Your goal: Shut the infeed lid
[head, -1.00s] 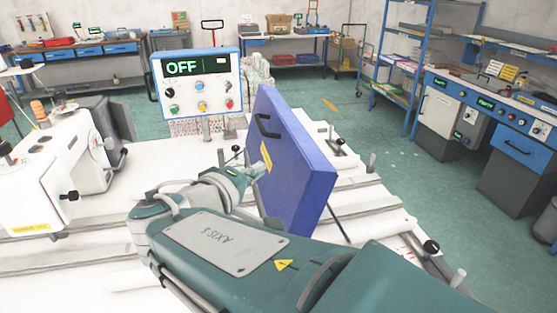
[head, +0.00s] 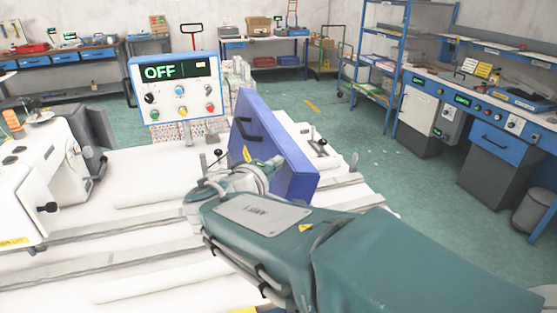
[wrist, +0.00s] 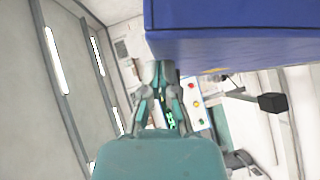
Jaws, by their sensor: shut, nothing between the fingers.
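The blue infeed lid (head: 290,148) stands raised on the white machine table, slightly tilted, with a black handle on its left face. In the wrist view, the lid (wrist: 235,45) fills the upper right. My gripper (wrist: 160,68) is shut and empty, its fingertips close beside the lid's lower edge in that view; I cannot tell whether they touch it. In the head view, my wrist overlaps the lid's lower left face, and my arm hides the lid's lower part and hinge side.
A control panel reading OFF (head: 176,88) stands behind the table, left of the lid. Rails and small levers lie on the white table (head: 130,225). Open floor and a blue workbench (head: 480,120) are at right.

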